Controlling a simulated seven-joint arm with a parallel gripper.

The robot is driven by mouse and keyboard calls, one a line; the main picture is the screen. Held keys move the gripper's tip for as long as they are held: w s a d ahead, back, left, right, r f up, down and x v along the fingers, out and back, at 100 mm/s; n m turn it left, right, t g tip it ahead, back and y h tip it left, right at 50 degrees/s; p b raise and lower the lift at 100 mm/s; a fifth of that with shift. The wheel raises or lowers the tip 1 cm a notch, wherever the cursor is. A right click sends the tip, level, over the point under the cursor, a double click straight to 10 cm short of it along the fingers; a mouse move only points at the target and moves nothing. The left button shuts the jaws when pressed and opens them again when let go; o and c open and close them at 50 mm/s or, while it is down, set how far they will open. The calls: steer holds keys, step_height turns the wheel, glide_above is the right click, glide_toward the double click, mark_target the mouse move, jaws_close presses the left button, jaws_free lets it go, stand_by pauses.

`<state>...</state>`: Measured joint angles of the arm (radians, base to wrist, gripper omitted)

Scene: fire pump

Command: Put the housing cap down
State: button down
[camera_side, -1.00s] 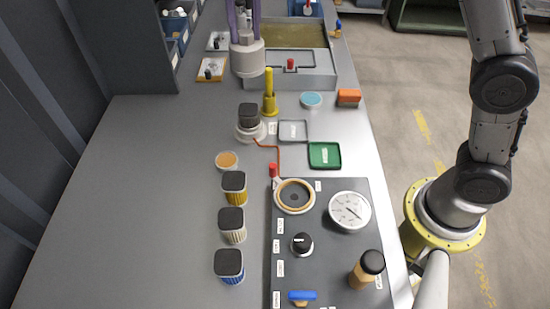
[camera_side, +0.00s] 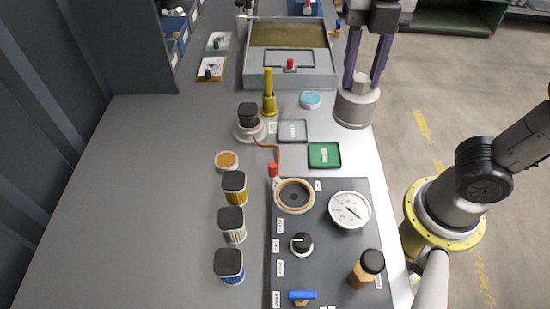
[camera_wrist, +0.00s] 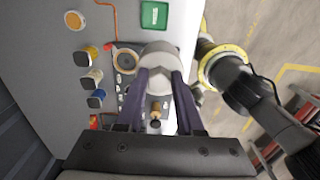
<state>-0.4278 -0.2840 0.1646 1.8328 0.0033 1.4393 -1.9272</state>
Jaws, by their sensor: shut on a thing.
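The housing cap (camera_side: 356,107) is a pale grey cylinder with a small knob on top. In the side view my gripper (camera_side: 364,80) is shut on it from above, near the right edge of the bench. The cap also shows in the wrist view (camera_wrist: 158,62), between the two purple fingers of my gripper (camera_wrist: 160,85). It covers the spot where the orange block stood. I cannot tell whether the cap touches the bench or hangs a little above it.
A green tray (camera_side: 324,155) and a grey tray (camera_side: 292,131) lie left of the cap. A blue-topped dish (camera_side: 311,100) is close by. A gauge (camera_side: 349,210) sits on the dark panel in front. The bench's left side (camera_side: 140,200) is clear.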

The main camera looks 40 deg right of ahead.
mark_target(358, 95)
step_height(358, 95, down, 4)
steer(key=shift+s+f, duration=0.1)
steer(key=shift+f, duration=0.4)
steer(key=shift+w+a+f, duration=0.95)
steer(key=shift+w+f, duration=1.2)
steer(key=shift+w+a+f, duration=1)
steer(key=shift+w+f, duration=1.1)
steer(key=shift+f, duration=0.1)
steer(key=shift+w+a+f, duration=0.95)
steer(key=shift+w+f, duration=1.2)
steer(key=shift+f, duration=0.1)
steer(key=c, duration=0.5)
jaws_free()
steer(key=shift+f, duration=0.1)
steer(key=shift+c, duration=0.2)
